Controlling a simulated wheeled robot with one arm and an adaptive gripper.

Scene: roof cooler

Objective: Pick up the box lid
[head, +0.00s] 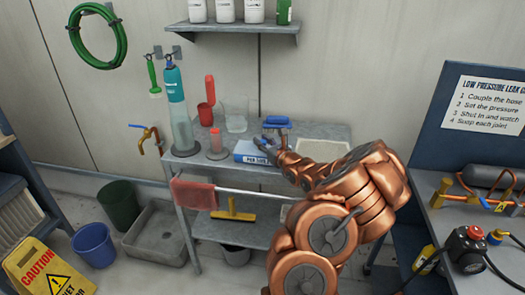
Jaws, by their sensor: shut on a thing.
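A blue and white piece with lettering on its front edge (250,153), which looks like the box lid, is at the front of the grey metal bench (325,131). My gripper (268,145) reaches in from the right and is shut at its right end. The fingers and wrist hide that end, so the exact grip is hard to see. Whether the lid rests on something or is lifted is not clear. A small blue object (277,121) shows just behind my gripper; its shape is partly hidden.
A teal-topped cylinder (177,105), a clear beaker (236,115) and a red-topped vessel (216,145) stand left of the lid. A pale tray (322,149) lies to the right. A rail with a red cloth (195,193) runs along the bench front.

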